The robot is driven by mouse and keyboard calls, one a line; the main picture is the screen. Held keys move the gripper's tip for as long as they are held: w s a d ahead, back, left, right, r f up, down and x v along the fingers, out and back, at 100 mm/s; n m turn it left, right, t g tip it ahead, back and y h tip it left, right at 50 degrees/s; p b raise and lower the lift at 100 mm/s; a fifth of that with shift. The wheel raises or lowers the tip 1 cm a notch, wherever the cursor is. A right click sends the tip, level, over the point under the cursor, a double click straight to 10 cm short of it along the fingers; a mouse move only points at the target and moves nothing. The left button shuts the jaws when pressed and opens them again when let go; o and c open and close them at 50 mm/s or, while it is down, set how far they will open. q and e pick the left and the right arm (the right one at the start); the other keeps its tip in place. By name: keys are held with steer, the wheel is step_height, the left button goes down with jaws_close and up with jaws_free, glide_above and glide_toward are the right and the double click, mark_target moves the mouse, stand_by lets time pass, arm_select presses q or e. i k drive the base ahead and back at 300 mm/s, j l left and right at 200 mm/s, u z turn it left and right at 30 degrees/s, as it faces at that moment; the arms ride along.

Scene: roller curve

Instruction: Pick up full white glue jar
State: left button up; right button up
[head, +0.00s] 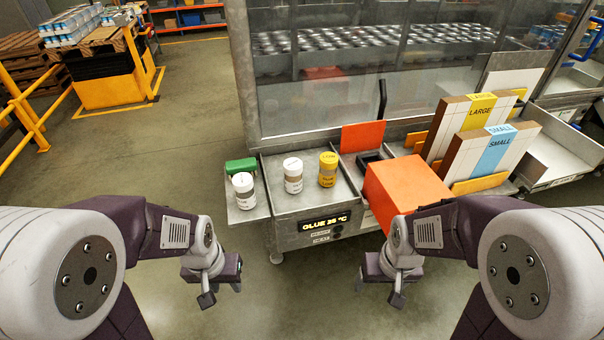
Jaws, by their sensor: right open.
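Two white-lidded glue jars stand upright on the metal glue station. One white jar (293,176) is on the main top, left of a yellow-lidded jar (328,169). The other white jar (243,191) is on a lower side shelf in front of a green block. Both have a tan band; I cannot tell from here which is full. My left gripper (221,293) hangs open and empty, below and in front of the side shelf. My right gripper (378,292) hangs open and empty in front of the station, below the orange box. Neither touches a jar.
The green block (241,166) lies behind the side-shelf jar. The station's front display (326,225) reads "GLUE 25 °C". An orange box (402,190) and upright LARGE (480,112) and SMALL (498,145) boards stand right. A glazed cabinet (370,80) closes the back.

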mark_target(293, 167)
steer(key=i+j+z, duration=0.15)
steer(key=j+z, duration=1.3)
steer(key=j, duration=0.1)
